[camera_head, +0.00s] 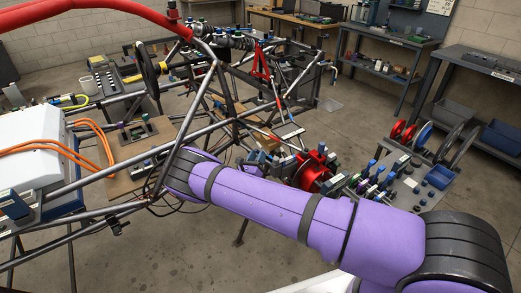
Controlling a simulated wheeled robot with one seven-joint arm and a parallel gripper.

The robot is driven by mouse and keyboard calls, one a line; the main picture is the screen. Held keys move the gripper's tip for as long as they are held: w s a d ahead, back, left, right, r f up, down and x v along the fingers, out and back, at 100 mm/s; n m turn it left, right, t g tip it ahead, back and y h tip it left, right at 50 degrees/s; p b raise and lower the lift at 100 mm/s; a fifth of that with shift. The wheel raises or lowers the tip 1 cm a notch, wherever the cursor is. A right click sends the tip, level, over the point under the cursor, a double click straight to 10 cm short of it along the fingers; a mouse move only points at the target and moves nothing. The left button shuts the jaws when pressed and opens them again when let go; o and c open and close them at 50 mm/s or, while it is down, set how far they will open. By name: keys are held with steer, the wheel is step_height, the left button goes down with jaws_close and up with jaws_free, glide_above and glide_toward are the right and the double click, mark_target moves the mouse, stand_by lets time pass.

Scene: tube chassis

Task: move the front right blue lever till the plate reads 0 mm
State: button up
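My purple arm reaches from the lower right to the middle of the picture and bends out of sight behind itself. I cannot make out my gripper's fingers; they are hidden or lost among the parts beyond the arm. Several small blue-topped parts (372,180) stand in a cluster right of a red round part (313,172), beyond the arm. I cannot tell which, if any, is the front right blue lever. A small pale plate (291,133) shows by the chassis tubes; I cannot read anything on it.
The grey tube chassis (217,62) fills the left and middle. A red tube (95,6) crosses the upper left. A white box (35,145) with orange cables stands at left. Grey shelves (385,68) and a workbench (490,62) stand behind. Floor (375,110) is clear at centre right.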

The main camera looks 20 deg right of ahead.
steer(key=shift+x, duration=1.9)
steer(key=shift+c, duration=0.2)
jaws_close()
